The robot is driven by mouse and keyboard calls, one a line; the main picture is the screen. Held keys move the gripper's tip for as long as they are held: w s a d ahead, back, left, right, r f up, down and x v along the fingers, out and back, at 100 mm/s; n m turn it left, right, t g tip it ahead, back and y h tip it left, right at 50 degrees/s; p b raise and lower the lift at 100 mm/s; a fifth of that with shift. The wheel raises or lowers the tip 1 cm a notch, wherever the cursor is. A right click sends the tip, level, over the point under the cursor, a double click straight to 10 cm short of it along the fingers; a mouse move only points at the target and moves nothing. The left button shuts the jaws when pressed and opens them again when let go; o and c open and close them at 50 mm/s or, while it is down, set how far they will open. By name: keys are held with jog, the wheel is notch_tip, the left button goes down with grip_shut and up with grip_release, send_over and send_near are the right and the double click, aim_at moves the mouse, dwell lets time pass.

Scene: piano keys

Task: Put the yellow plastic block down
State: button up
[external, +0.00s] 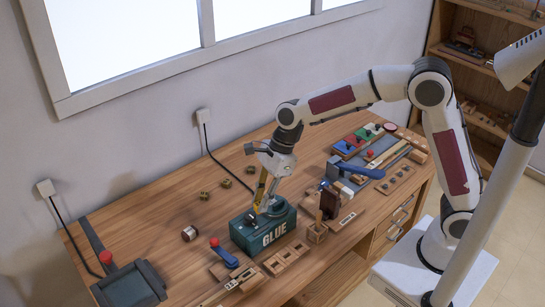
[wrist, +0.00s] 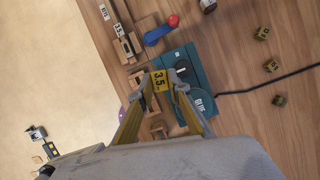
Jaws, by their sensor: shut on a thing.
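In the external view my gripper (external: 260,207) points down at the teal GLUE box (external: 266,241) on the workbench. The box also shows behind the block in the wrist view (wrist: 189,58). The block is hard to make out in the external view, where the fingers partly hide it. I cannot tell whether the block touches the box.
A blue tool with a red knob (external: 224,257) lies left of the box on the wooden bench (external: 165,215). Several small brass cubes (external: 225,183) and a small jar (external: 189,233) stand behind it. Wooden holders (external: 286,258) crowd the front edge. The back left is fairly clear.

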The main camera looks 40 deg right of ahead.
jog(key=shift+w+a+m+t+h, duration=0.45)
jog(key=shift+w+a+m, duration=1.15)
jog(key=shift+w, duration=3.1)
jog(key=shift+w+a+m+t+h, duration=0.1)
jog(key=shift+w+a+m+t, duration=1.1)
jog(key=shift+w, duration=3.5)
jog(key=shift+m+g, duration=0.45)
jog(key=shift+m, duration=0.05)
jog(key=shift+a+f, duration=0.2)
jog(key=shift+f, duration=2.7)
jog(key=shift+f, duration=2.5)
jog(key=shift+f, duration=2.5)
jog(key=shift+f, duration=0.1)
